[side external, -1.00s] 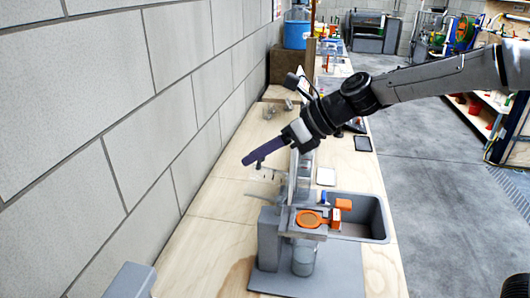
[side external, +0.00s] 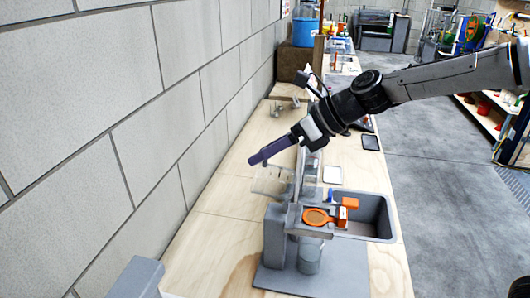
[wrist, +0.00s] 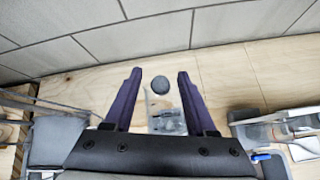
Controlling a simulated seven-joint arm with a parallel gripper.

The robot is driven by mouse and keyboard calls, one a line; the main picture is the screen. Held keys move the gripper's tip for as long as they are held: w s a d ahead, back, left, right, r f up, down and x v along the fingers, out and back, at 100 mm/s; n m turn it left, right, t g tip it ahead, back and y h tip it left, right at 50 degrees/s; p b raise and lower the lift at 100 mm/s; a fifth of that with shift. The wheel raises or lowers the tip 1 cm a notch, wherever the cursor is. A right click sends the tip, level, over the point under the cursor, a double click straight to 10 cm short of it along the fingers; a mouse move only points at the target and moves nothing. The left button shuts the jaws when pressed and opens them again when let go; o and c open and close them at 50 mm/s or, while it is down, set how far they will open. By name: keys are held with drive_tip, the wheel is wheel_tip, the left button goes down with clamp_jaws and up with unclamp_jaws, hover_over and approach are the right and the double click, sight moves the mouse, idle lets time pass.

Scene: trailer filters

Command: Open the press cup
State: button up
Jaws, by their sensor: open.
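A grey press stand (side external: 275,235) stands on the bench in the side view. It carries an orange round part (side external: 316,217) with an orange block (side external: 350,203) beside it. A clear cylindrical cup (side external: 310,256) sits under the orange part. I cannot tell which part is the press cup. My gripper (side external: 254,159) is above the bench, up and left of the stand, and its purple fingers point left and down. In the wrist view my gripper (wrist: 159,73) is open. A dark round thing (wrist: 160,85) and a clear box-like part (wrist: 167,121) show between the fingers; contact is unclear.
A block wall (side external: 110,100) runs along the left of the wooden bench (side external: 215,225). A grey sink (side external: 375,217) is right of the stand. A small white tile (side external: 333,175) lies behind it. Bare bench lies left of the stand.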

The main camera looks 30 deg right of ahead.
drive_tip(key=v, duration=1.3)
drive_tip(key=shift+r, duration=0.15)
drive_tip(key=s+d+f+n+h, duration=0.2)
drive_tip(key=s+d+n, duration=0.1)
drive_tip(key=s+n, duration=0.3)
drive_tip(key=s+d+f+n+h, duration=0.15)
drive_tip(key=s+n, duration=0.25)
drive_tip(key=s, duration=0.4)
drive_tip(key=s+d+f+n+g+h, duration=0.1)
drive_tip(key=s+d+f+n+h, duration=0.3)
drive_tip(key=n, duration=1.6)
drive_tip(key=s+d+f, duration=0.4)
drive_tip(key=s+f, duration=0.1)
drive_tip(key=shift+f+g, duration=0.25)
drive_tip(key=shift+g, duration=0.15)
